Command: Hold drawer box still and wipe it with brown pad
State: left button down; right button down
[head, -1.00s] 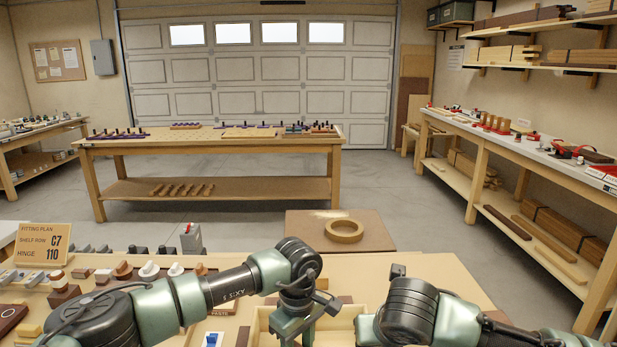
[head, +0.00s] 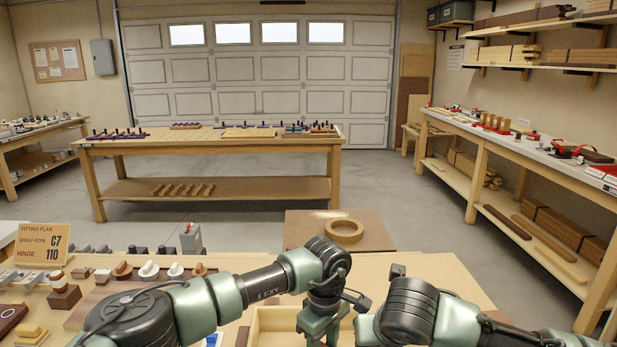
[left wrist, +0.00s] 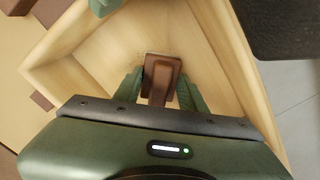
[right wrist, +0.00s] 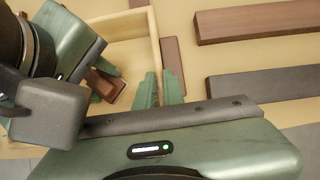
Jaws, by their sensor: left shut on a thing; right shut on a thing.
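The drawer box (head: 274,322), an open pale wooden box, is at the bottom middle of the head view, partly hidden by my arms. Its inside and walls show in the left wrist view (left wrist: 220,45). My left gripper (left wrist: 160,92) is shut on the brown pad (left wrist: 163,70), which is inside the box; whether it presses on the floor I cannot tell. The pad also shows in the right wrist view (right wrist: 105,86), beside my left gripper. My right gripper (right wrist: 161,90) is shut on the box's wall (right wrist: 154,38); its tips are not clear in the head view.
In the right wrist view a brown board (right wrist: 260,20) and a dark grey board (right wrist: 265,86) lie beside the box. Knobs and small blocks (head: 150,270) crowd the bench's left, near the fitting plan sign (head: 42,243). A wooden ring (head: 345,230) lies on a brown board behind the bench.

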pick_arm(q)
jog(key=shift+s+d, duration=0.1)
jog(key=shift+d, duration=0.6)
pick_arm(e)
jog(key=shift+a, duration=0.1)
pick_arm(q)
jog(key=shift+w, duration=0.25)
jog(key=shift+w+a, duration=0.1)
jog(key=shift+a, duration=0.15)
jog(key=shift+a+f, duration=0.1)
jog(key=shift+a, duration=3.4)
jog(key=shift+d, duration=1.95)
jog(key=shift+d, duration=1.75)
jog(key=shift+f, duration=0.1)
